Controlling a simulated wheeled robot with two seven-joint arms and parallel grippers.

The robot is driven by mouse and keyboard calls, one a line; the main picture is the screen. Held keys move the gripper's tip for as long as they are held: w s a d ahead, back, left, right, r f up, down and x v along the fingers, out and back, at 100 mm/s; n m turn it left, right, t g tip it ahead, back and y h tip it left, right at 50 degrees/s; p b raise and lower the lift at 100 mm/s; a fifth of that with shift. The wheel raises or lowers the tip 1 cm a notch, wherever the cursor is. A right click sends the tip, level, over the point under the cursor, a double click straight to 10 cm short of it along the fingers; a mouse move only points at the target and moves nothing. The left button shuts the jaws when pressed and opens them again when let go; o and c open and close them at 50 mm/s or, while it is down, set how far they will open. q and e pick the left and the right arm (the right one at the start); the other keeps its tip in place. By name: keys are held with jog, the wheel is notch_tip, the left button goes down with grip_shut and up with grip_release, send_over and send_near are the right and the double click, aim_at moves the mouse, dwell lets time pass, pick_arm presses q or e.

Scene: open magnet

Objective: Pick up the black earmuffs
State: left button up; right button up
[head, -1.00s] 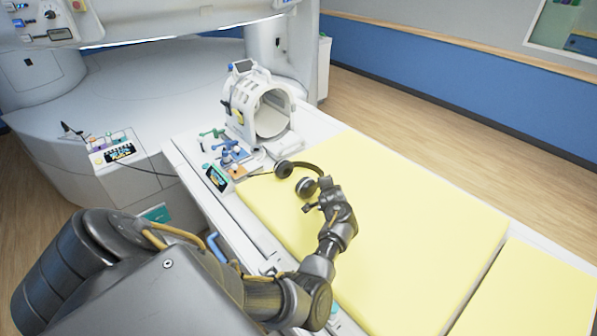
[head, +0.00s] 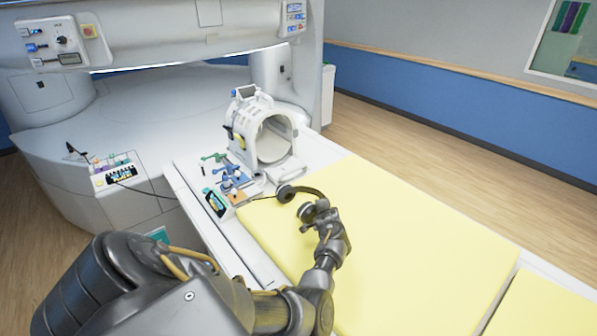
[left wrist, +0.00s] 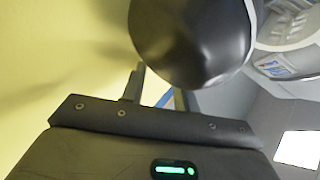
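The black earmuffs (head: 304,189) are at the far left corner of the yellow mat, with one ear cup to the upper left and the other close to my left gripper (head: 315,218). In the left wrist view the near ear cup (left wrist: 190,40) is large, dark and rounded, right in front of my left gripper (left wrist: 157,88). Its two fingers stand a little apart, and the cup hides their tips. I cannot tell whether they are closed on the earmuffs. My right gripper is not in view.
The yellow mat (head: 410,260) is largely clear to the right. A white head coil (head: 245,145), blue and green clamps (head: 229,177) and a small device with a screen (head: 217,203) stand beyond and left of the earmuffs. The scanner body (head: 180,85) rises behind.

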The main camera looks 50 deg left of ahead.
aim_at(308, 204)
pick_arm(q)
jog(key=shift+s+a+f, duration=0.15)
jog(key=shift+s+f, duration=0.1)
jog(key=shift+s, duration=0.05)
grip_shut()
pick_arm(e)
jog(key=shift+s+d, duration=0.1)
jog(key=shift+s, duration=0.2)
pick_arm(q)
jog(key=shift+r, duration=0.2)
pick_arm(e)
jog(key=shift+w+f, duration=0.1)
